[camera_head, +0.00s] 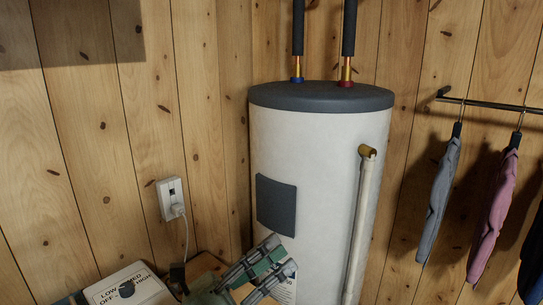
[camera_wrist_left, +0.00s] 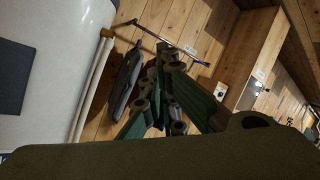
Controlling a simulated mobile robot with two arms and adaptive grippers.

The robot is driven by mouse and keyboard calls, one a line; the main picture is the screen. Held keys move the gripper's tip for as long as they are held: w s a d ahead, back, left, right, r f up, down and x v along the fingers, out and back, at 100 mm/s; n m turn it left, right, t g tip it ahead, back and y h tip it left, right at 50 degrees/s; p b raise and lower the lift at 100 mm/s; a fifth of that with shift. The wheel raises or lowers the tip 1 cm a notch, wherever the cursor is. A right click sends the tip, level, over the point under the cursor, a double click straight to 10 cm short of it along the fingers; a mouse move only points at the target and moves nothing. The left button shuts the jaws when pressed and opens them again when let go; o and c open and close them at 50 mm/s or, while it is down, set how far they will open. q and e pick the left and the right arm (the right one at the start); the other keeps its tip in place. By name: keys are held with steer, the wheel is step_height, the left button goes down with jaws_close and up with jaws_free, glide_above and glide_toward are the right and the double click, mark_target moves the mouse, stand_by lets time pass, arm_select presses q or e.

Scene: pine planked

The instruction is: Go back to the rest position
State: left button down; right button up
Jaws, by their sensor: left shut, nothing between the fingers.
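My left gripper (camera_head: 258,268) is low in the head view, in front of the lower part of the white water heater tank. It is shut with nothing held, and its lower part is cut off by the bottom edge. In the left wrist view the gripper (camera_wrist_left: 165,95) shows as dark jointed links with green parts, in dim light. My right gripper is in neither view.
The water heater tank (camera_head: 315,160) stands against pine plank walls, with a pipe (camera_head: 358,220) down its side. A wall outlet (camera_head: 172,198) has a plug and cord. A dial box (camera_head: 127,287) sits lower left. Clothes (camera_head: 493,205) hang from a rail (camera_head: 490,104) at right.

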arm_select(q)
steer(key=w+a+f+n+t+y, duration=0.2)
steer(key=a+f+n+t+y, duration=0.15)
steer(key=a+n+y, duration=0.55)
steer(key=w+a+f+n+t+y, duration=0.3)
steer(key=n+t+y, duration=0.2)
steer(key=n, duration=0.7)
steer(key=s+a+f+n+g+y, duration=0.35)
steer(key=f+n, duration=0.25)
steer(key=f, duration=0.2)
steer(key=s+a+f+n+g+y, duration=0.2)
steer(key=a+f+n, duration=0.3)
steer(key=f, duration=0.2)
steer(key=s+f+n+g, duration=0.45)
steer(key=s+f, duration=0.35)
steer(key=s, duration=0.3)
steer(key=s+f+n+g, duration=0.3)
steer(key=s+f+g, duration=0.4)
steer(key=s, duration=0.4)
step_height(320, 180, down, 26)
steer(key=s, duration=0.2)
steer(key=s+a+f+g, duration=0.1)
steer(key=s+a+f, duration=0.2)
steer(key=s+f, duration=1.3)
steer(key=shift+s+a+f+g, duration=0.2)
steer(key=shift+s+f+g, duration=0.15)
steer(key=shift+s, duration=0.1)
